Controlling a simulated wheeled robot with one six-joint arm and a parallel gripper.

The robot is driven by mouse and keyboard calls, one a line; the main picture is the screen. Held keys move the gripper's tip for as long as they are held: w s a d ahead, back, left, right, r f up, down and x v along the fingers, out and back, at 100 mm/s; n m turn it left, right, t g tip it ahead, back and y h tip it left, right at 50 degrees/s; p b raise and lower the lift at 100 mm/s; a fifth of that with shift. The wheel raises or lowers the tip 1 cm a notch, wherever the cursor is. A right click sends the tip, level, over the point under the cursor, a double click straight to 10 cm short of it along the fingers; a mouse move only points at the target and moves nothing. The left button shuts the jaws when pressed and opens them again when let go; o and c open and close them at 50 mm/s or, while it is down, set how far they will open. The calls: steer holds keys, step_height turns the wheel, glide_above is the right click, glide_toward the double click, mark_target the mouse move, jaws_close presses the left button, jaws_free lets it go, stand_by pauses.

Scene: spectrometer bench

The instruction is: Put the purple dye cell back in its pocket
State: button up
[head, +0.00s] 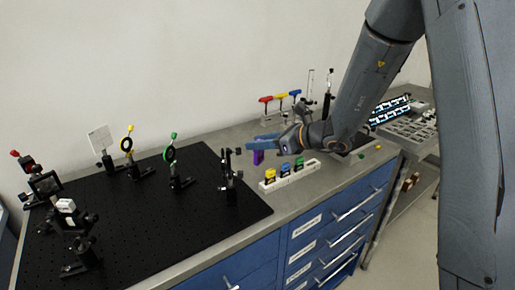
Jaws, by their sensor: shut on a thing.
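The purple dye cell (258,157) is in the head view, just right of the black breadboard and behind the white cell rack. My gripper (262,144) is shut on it from above and partly hides its top. The cell looks upright; I cannot tell whether its base touches the bench. The rack's right end shows no cell.
The black breadboard (150,225) with several optic posts fills the left; one dark mount (229,180) stands close left of the rack. A stand with coloured-handled tools (281,98) is behind my gripper. A side table with trays (408,128) is at right.

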steer(key=shift+a+f, duration=0.1)
steer(key=shift+f, duration=1)
steer(key=shift+f, duration=0.2)
steer(key=o, duration=1.1)
steer(key=shift+r, duration=0.1)
